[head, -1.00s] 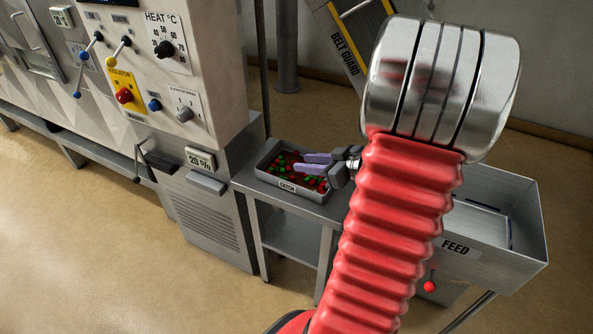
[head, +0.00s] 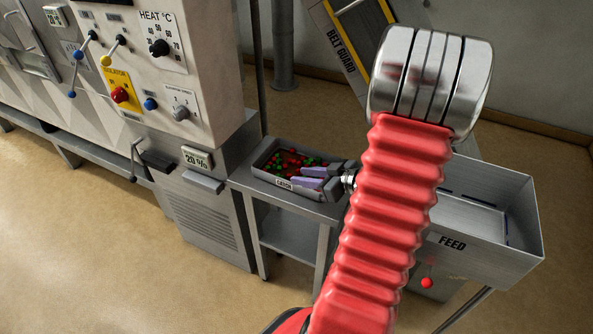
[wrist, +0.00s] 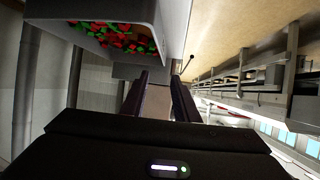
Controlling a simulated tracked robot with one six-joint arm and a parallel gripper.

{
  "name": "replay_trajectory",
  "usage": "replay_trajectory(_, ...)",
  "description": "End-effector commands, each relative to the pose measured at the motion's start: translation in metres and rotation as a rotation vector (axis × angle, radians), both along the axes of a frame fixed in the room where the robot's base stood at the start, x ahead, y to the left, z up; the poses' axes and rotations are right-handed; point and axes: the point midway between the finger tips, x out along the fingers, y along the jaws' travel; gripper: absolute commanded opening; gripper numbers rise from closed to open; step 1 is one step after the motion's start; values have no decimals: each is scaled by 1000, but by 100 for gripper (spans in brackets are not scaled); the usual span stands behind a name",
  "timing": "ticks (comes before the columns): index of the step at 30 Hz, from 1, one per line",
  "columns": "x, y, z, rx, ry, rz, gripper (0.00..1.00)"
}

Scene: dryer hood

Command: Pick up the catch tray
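The catch tray (head: 262,173) is a grey open tray labelled CATCH, with red and green bits inside. It sits on a small metal stand. My gripper (head: 305,176) is at its right end in the head view, its two lilac fingers apart and overlapping the tray in the picture. In the wrist view the tray (wrist: 158,42) shows at upper left, and the gripper (wrist: 158,78) is open with a visible gap between its dark fingers. Whether the fingers touch the tray or straddle its wall I cannot tell. My arm hides part of the stand.
The stand (head: 285,235) has a lower shelf. The dryer cabinet (head: 205,225) with knobs and levers is close on the left. A metal FEED bin (head: 485,260) is on the right, behind my arm. A belt guard (head: 345,50) leans at the back. Floor is clear in front.

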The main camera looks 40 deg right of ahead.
Motion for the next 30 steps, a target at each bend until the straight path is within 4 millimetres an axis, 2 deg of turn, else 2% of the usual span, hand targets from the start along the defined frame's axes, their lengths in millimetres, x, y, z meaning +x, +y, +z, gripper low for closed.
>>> replay_trajectory(6, 0, 0, -24, 3, 1, 0, 28)
replay_trajectory(9, 13, 3, -29, 1, 0, 3, 28)
replay_trajectory(14, 22, 3, -33, 0, 0, 1, 28)
replay_trajectory(25, 24, 4, -34, 0, 0, 2, 28)
replay_trajectory(30, 38, 7, -40, 1, 0, 4, 28)
